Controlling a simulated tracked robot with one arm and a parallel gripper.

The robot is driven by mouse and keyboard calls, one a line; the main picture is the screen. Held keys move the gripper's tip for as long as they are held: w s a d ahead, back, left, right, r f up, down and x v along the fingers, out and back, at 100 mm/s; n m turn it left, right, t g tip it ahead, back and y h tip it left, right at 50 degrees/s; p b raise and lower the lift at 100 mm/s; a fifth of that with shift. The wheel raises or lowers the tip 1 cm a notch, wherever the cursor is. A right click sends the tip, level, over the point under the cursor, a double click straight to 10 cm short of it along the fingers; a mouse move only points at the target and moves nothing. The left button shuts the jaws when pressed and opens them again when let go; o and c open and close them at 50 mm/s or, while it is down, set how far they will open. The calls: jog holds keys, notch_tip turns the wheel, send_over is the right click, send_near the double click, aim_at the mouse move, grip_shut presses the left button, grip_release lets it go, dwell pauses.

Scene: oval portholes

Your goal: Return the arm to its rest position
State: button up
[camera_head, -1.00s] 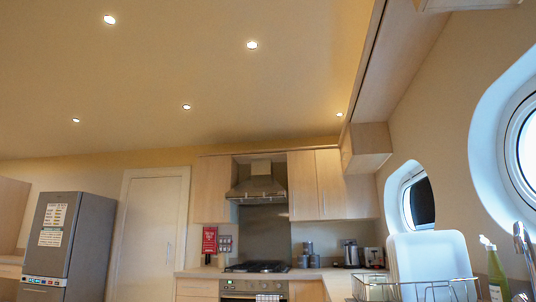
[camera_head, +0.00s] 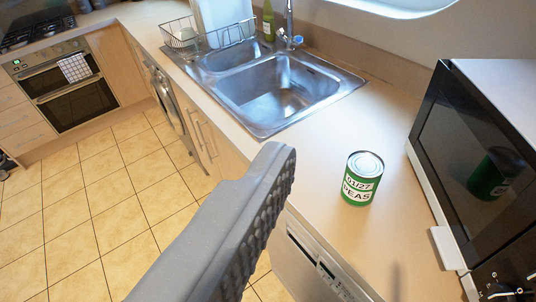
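My gripper (camera_head: 230,225) shows as one grey finger with a ribbed pad, rising from the bottom middle of the picture. The pad faces right and is bare, with nothing held against it. The other finger is out of view. The fingertip appears left of a green can (camera_head: 362,180) labelled peas, apart from it. The can stands upright on the worktop. The rest of my arm cannot be made out.
A worktop (camera_head: 325,155) runs along the wall, with a steel sink (camera_head: 280,95) and a dish rack (camera_head: 205,42). A black microwave (camera_head: 470,150) stands at the right. An oven (camera_head: 75,90) is at the far left. Tiled floor (camera_head: 100,215) is clear at the lower left.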

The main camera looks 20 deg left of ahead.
notch_tip(320, 180, up, 6)
jog(key=p, duration=0.6)
jog(key=shift+w, duration=0.15)
